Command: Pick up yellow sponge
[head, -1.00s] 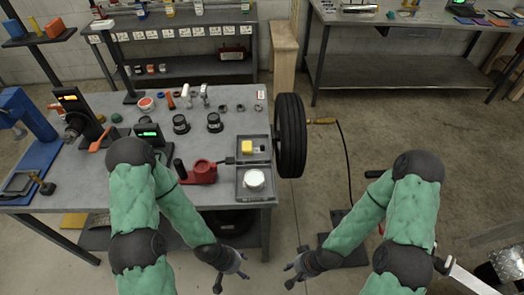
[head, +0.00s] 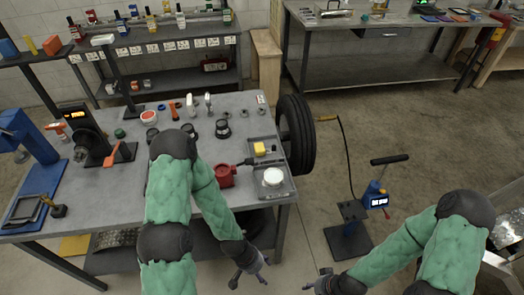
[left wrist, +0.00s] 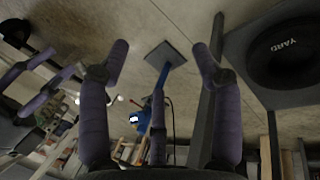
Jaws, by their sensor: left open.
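A small yellow block that looks like the sponge (head: 259,148) lies in the upper of two grey trays (head: 276,139) at the right end of the workbench, in the head view. My left gripper (head: 252,277) is below and in front of the bench's right end, apart from the sponge. It is open and empty; its purple fingers (left wrist: 160,60) stand spread in the left wrist view, where the sponge is not seen. My right gripper (head: 316,282) is low, right of the left one; its fingers are too small to judge.
A black tyre (head: 296,135) stands against the bench's right end. A red tool (head: 225,175) and a tray with a white round item (head: 273,177) lie near the sponge. A blue-topped stand (head: 349,222) is on the floor to the right. Open floor lies beyond it.

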